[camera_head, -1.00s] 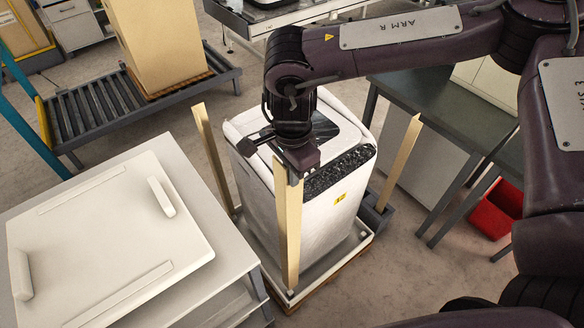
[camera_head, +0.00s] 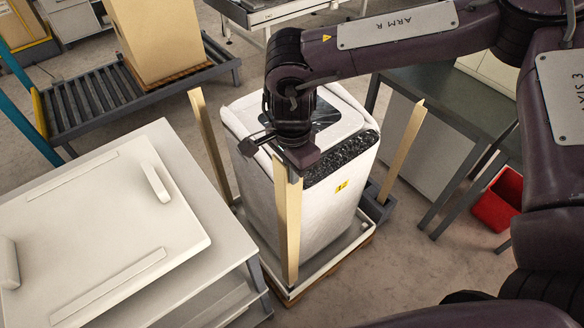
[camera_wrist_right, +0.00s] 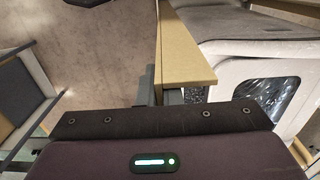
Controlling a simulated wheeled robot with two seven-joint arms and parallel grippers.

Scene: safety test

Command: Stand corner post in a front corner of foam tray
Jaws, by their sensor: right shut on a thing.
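The corner post (camera_head: 288,225) is a long tan angle strip, standing close to upright at the near corner of the white foam tray (camera_head: 325,264). Its lower end is at or just inside that corner; I cannot tell whether it touches the tray floor. My right gripper (camera_head: 290,172) is shut on the post's top end. In the right wrist view, the post (camera_wrist_right: 187,52) runs away from the gripper (camera_wrist_right: 165,97), beside the white machine. The wrapped white machine (camera_head: 325,200) stands in the tray. My left gripper is not in view.
Two other tan posts stand upright at the left (camera_head: 210,145) and right (camera_head: 402,150) of the machine. A pale table with a white panel (camera_head: 110,215) is close on the left. A grey bench (camera_head: 440,110) and red bin (camera_head: 497,200) are on the right.

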